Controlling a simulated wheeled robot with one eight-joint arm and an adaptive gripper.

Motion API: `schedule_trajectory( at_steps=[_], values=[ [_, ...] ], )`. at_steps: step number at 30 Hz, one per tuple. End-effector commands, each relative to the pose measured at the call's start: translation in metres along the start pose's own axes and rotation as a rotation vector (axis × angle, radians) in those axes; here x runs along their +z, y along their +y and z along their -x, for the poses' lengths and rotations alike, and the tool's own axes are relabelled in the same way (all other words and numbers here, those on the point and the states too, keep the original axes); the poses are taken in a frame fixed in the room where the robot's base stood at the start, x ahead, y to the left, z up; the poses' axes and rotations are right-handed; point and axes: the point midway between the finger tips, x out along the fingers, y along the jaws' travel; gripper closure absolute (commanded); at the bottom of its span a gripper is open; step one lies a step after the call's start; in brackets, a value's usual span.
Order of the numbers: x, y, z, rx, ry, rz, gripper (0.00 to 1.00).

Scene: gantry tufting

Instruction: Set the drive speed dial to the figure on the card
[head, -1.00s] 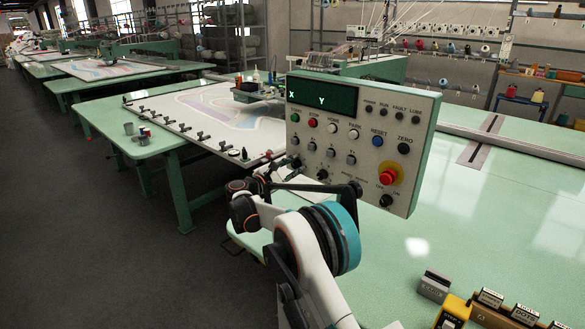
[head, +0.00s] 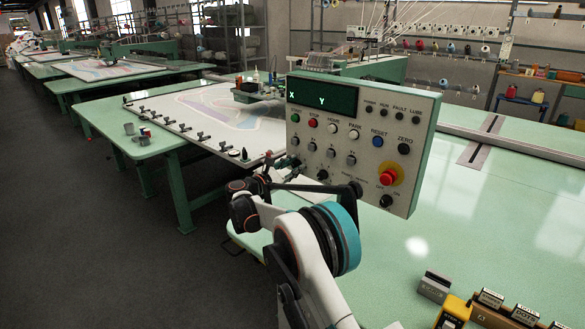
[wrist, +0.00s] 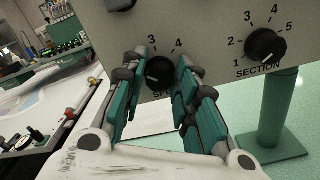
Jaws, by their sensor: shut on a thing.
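The control panel (head: 345,150) stands upright over the green table. In the wrist view a black dial (wrist: 159,70) sits low on the panel between my fingers, with the figures 3 and 4 showing above it and a label mostly hidden below. My gripper (wrist: 160,88) is shut on this dial, one teal finger on each side. The dial's pointer is hard to read. A second black dial (wrist: 265,46), marked SECTION with figures 1 to 5, sits to its right. In the head view my arm hides most of the gripped dial. I cannot make out a card with a figure.
A red stop button (head: 388,177) on a yellow ring and several small push buttons are on the panel. A green post (wrist: 271,115) stands on the table at the right. Labelled blocks (head: 490,298) lie at the front right.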

Motion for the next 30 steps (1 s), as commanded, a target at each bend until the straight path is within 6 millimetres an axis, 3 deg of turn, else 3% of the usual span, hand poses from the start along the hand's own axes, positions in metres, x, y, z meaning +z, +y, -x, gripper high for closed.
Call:
schedule_trajectory(
  at_steps=[1, 2, 4, 17, 30],
  values=[
    [-0.001, 0.000, 0.000, 0.000, 0.002, -0.001, 0.96],
    [-0.001, 0.000, 0.000, 0.000, 0.002, -0.001, 0.65],
    [-0.001, 0.000, 0.000, 0.000, 0.001, -0.001, 0.52],
    [0.000, 0.000, 0.006, 0.001, 0.001, -0.001, 0.52],
    [-0.001, 0.001, 0.087, 0.002, 0.002, -0.001, 0.52]
  ],
)
